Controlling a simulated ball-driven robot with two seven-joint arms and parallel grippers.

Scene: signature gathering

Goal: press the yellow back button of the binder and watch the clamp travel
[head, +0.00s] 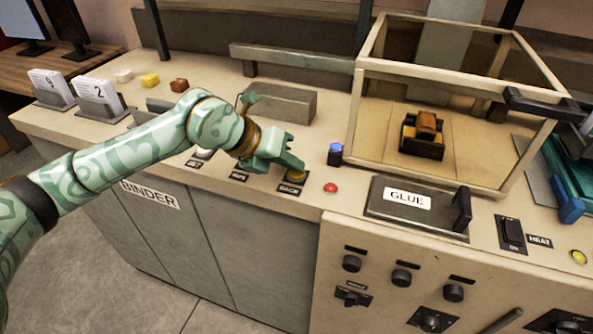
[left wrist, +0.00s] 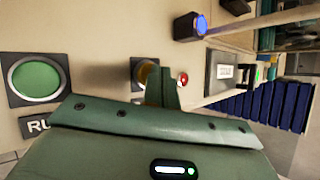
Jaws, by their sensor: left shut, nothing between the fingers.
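The binder is the long cream bench with the BINDER label (head: 150,195) on its front. The yellow back button (head: 297,175) sits on its top near the front edge, with a BACK label (head: 290,189) before it. My left gripper (head: 294,164) is shut and empty, its fingertips right at the button and partly covering it. I cannot tell whether they touch it. In the left wrist view the yellow button (left wrist: 149,75) shows partly behind the finger (left wrist: 168,90). I cannot tell which part is the clamp. My right gripper is out of view.
A framed case (head: 352,130) and a GLUE lid (head: 380,208) stand further right. A grey block (head: 278,104) lies behind my gripper. A large green button (left wrist: 36,77) shows in the wrist view.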

